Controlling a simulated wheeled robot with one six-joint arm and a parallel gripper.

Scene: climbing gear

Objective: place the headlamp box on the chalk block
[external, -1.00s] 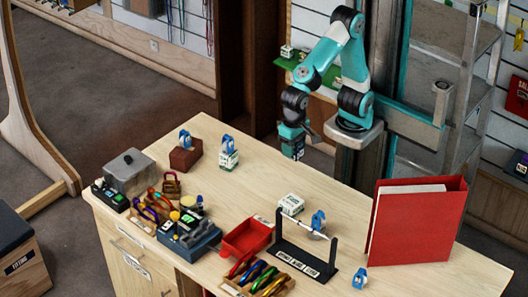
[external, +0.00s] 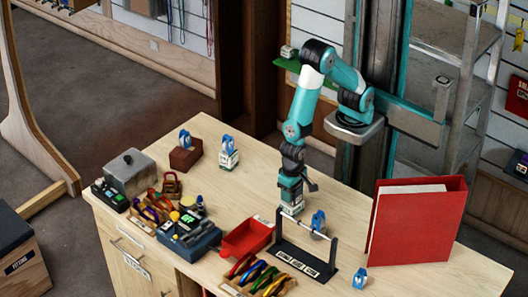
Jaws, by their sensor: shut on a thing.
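A small white box (external: 291,211), which looks like the headlamp box, is on the wooden table behind the bar stand. My gripper (external: 291,203) points straight down and is shut on this box, covering most of it. The box seems to rest on the table or very near it; a gap cannot be made out. A white block with green marks (external: 229,161) stands to the left with a blue device on top. I cannot tell for sure whether it is the chalk block, as its print is too small.
A reddish-brown block (external: 184,159) with a blue device stands at the back left. A black bar stand (external: 304,262), red tray (external: 247,239) and tray of coloured carabiners (external: 258,280) are in front. A red binder (external: 414,222) stands right. Table between white block and gripper is clear.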

